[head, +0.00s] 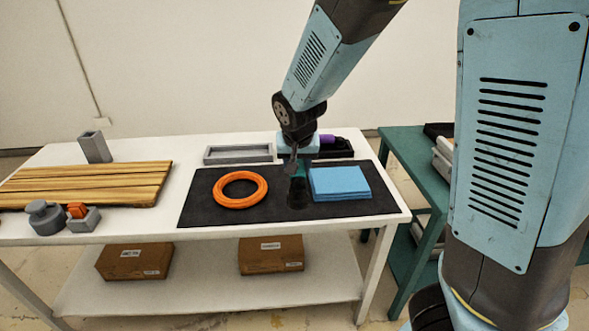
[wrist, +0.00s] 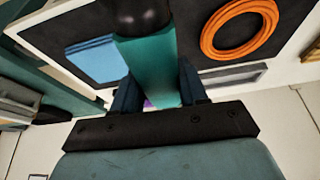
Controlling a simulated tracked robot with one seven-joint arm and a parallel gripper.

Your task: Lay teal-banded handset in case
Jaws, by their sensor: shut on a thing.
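The teal-banded handset (head: 299,183) hangs from my gripper (head: 293,163), above the dark mat between the orange ring and the blue cloth. In the wrist view its teal band (wrist: 148,62) sits between my two finger pads (wrist: 157,90), with its dark rounded end pointing away from my gripper. My gripper is shut on it. A black open tray (head: 347,155), which looks like the case, stands at the back of the table behind my gripper. A purple-banded thing (head: 327,139) shows at it. My wrist hides part of the tray.
An orange coil (head: 240,202) and a folded blue cloth (head: 340,183) lie on the dark mat (head: 205,205). A grey tray (head: 238,160) stands left of the black one. Wooden boards (head: 85,185) and grey blocks fill the left. A green table (head: 410,155) stands right.

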